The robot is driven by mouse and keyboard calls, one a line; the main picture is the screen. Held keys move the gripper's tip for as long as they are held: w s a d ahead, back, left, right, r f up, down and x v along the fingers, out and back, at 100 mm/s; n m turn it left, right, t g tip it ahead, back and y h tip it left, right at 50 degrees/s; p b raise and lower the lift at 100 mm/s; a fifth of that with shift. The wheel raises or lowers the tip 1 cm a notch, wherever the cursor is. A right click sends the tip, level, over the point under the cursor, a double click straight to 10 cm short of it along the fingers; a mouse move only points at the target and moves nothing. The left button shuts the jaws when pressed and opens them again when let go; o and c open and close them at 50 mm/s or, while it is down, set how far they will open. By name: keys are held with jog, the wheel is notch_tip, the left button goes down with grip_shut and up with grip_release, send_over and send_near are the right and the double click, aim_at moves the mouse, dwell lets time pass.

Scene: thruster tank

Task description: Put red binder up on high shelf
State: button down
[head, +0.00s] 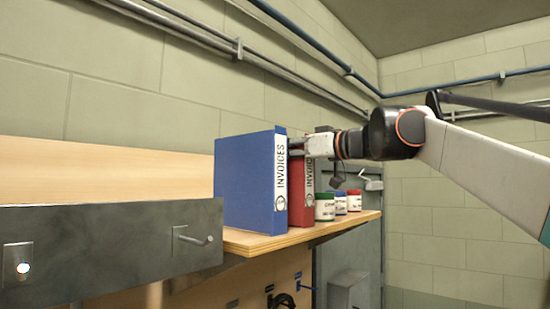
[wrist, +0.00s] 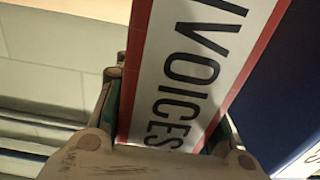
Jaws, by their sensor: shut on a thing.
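The red binder (head: 301,190), with a white INVOICES label on its spine, stands upright on the wooden shelf (head: 290,237), just right of the blue binder. My gripper (head: 297,148) comes from the right and is shut on the upper part of the red binder. In the wrist view the fingers (wrist: 170,135) lie on both sides of the binder's spine (wrist: 190,70). The far parts of the red binder are hidden by the blue one and by my gripper.
The blue binder (head: 248,180) stands close on the left. Small jars with a green lid (head: 325,207), a blue lid (head: 341,203) and a red lid (head: 354,201) stand to the right on the shelf. Pipes run along the wall above. A grey metal panel (head: 110,255) is at left.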

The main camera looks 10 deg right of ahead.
jog(key=shift+s+d, duration=0.25)
jog(key=shift+d, duration=0.1)
jog(key=c, duration=1)
grip_release()
jog(key=shift+w+a+f, duration=0.1)
jog(key=shift+w+a, duration=0.05)
jog(key=shift+w, duration=0.05)
jog(key=shift+c, duration=0.2)
jog(key=shift+s+d, duration=0.1)
jog(key=shift+d, duration=0.1)
jog(key=shift+a+r, duration=0.15)
jog(key=shift+r, duration=0.05)
